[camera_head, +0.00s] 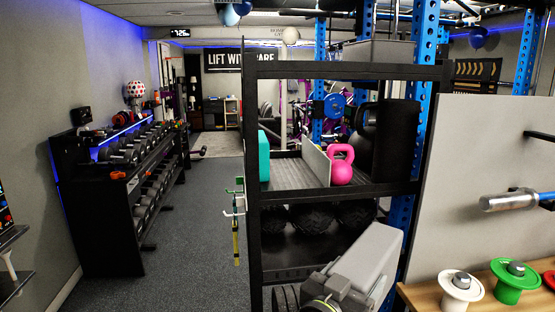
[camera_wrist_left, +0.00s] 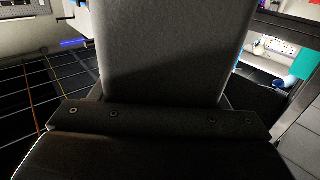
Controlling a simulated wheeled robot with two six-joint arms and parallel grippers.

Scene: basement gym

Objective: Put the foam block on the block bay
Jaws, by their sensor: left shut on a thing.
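A light grey foam block (camera_head: 372,255) is in front of the black rack at the lower right of the head view, tilted up to the right. My left gripper (camera_head: 338,288) is shut on its lower end. In the left wrist view the grey block (camera_wrist_left: 170,50) fills the middle, rising from the dark gripper. The block bay (camera_head: 290,172) appears to be the ribbed part of the rack's middle shelf, between a teal block (camera_head: 264,156) and a grey divider (camera_head: 316,162). The held block is apart from this bay, lower and nearer. My right gripper is not in view.
A pink kettlebell (camera_head: 342,165) stands right of the divider, near a black cylinder (camera_head: 396,140). Dark balls (camera_head: 310,217) sit on the shelf below. A wooden surface with weight plates (camera_head: 462,288) is at the lower right. The bay's middle is bare.

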